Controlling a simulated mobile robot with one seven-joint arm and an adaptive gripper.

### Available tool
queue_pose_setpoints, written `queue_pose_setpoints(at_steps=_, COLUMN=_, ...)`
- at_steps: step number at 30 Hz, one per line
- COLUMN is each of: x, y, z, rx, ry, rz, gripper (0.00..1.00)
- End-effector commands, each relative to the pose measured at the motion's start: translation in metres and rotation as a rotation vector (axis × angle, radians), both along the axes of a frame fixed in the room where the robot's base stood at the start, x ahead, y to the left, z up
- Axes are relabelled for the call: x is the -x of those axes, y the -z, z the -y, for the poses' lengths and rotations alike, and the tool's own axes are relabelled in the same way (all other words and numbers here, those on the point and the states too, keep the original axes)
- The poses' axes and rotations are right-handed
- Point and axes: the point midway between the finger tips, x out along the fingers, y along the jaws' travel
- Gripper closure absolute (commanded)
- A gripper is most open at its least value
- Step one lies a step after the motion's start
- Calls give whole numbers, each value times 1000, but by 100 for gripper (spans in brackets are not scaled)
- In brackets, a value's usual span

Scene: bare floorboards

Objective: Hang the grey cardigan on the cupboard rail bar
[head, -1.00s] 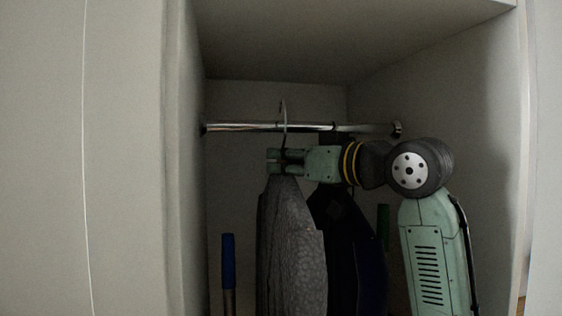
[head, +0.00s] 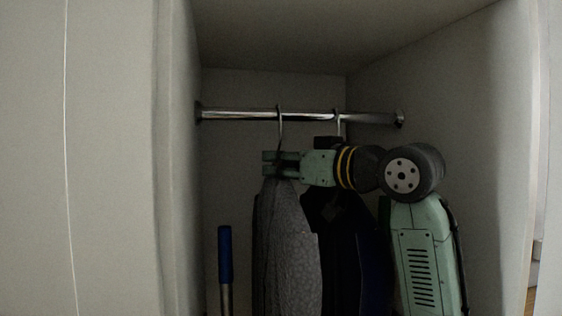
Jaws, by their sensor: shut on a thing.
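The grey cardigan (head: 291,245) hangs on a hanger inside the cupboard. My gripper (head: 272,163) is shut on the hanger's neck, just above the cardigan's shoulders. The hanger's hook (head: 280,125) reaches up to the chrome rail bar (head: 235,115), and its top is level with the bar. I cannot tell whether the hook is over the bar or only in front of it. My gripper and forearm hide part of the space behind them.
A dark garment (head: 345,235) hangs on the bar just right of the cardigan, partly behind my arm. A blue-handled pole (head: 225,255) stands at the left. The cupboard's side walls stand close on both sides. The bar's left end is clear.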

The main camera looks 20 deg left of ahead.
Motion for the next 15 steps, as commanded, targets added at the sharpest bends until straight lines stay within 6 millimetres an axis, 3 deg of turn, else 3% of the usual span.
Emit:
queue_pose_setpoints(at_steps=7, x=0, y=-1, z=0, rx=-2, ry=0, rz=2, gripper=100)
queue_pose_setpoints(at_steps=8, x=0, y=-1, z=0, rx=-2, ry=0, rz=2, gripper=85)
queue_pose_setpoints(at_steps=15, x=0, y=-1, z=0, rx=-1, ry=0, rz=2, gripper=69)
